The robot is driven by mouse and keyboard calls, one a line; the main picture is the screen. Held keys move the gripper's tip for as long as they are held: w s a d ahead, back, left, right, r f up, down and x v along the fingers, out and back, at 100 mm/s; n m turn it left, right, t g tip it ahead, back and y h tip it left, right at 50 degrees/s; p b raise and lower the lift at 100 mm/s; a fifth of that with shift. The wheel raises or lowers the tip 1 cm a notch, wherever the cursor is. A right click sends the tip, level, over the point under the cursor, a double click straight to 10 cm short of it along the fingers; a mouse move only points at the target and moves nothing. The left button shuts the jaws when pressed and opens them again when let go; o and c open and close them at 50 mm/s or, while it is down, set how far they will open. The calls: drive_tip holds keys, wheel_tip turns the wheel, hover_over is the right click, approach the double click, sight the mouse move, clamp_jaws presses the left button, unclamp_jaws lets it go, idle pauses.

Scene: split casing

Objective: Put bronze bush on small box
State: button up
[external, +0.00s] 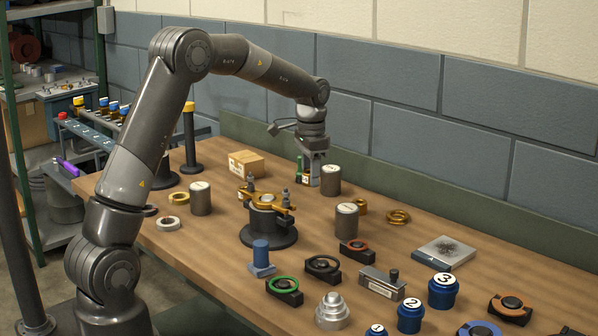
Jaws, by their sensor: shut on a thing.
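Bronze-coloured rings lie on the bench: one (397,217) at right, one (360,206) partly behind a grey cylinder, and one (179,198) at left. I cannot tell which of these, if any, is the bronze bush.
Grey cylinders (331,180) (347,222) stand close right of my gripper, another (200,198) at left. A green item (299,167) is beside the gripper. A dark fixture with bronze arms (268,222) stands in front of the box. Blue numbered pots (443,291) and ring holders crowd the front right.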

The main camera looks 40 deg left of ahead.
drive_tip(key=w+a+r, duration=0.3)
drive_tip(key=w+a, duration=0.2)
drive_tip(key=a, duration=0.6)
hover_over(245, 161)
drive_tip(key=f, duration=0.3)
drive_tip(key=shift+d+f, duration=0.25)
drive_tip(key=shift+d, duration=0.05)
drive_tip(key=shift+s+a+f, duration=0.1)
drive_tip(key=shift+a+f, duration=0.1)
drive_tip(key=shift+a, duration=0.1)
drive_tip(key=shift+f, duration=1.9)
drive_tip(key=shift+f, duration=0.2)
drive_tip(key=o, duration=1.2)
